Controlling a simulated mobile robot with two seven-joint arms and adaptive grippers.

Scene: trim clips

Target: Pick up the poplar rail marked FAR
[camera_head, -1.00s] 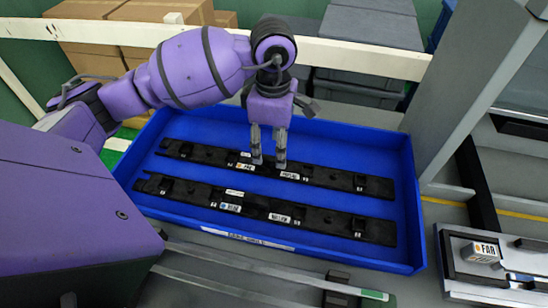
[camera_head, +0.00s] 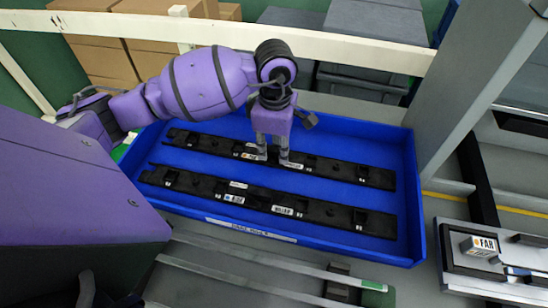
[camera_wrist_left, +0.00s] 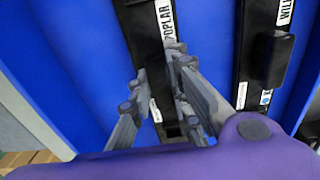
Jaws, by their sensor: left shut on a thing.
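Two long black rails lie side by side in a blue tray (camera_head: 350,243). The far rail (camera_head: 340,171) bears a white label that reads POPLAR in the left wrist view (camera_wrist_left: 165,20). The near rail (camera_head: 335,216) carries a label that appears to read WILLOW. My left gripper (camera_head: 273,158) points down at the middle of the poplar rail and is shut on it; its fingers (camera_wrist_left: 160,95) stand on either side of the rail in the left wrist view. I cannot tell whether the rail is clear of the tray floor. My right gripper is not in view.
At the right, a grey fixture (camera_head: 460,278) carries a small block marked FAR (camera_head: 480,246). A grey post (camera_head: 455,95) stands beside the tray's right end. A pale beam (camera_head: 345,54) runs behind the tray, with cardboard boxes (camera_head: 105,65) beyond.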

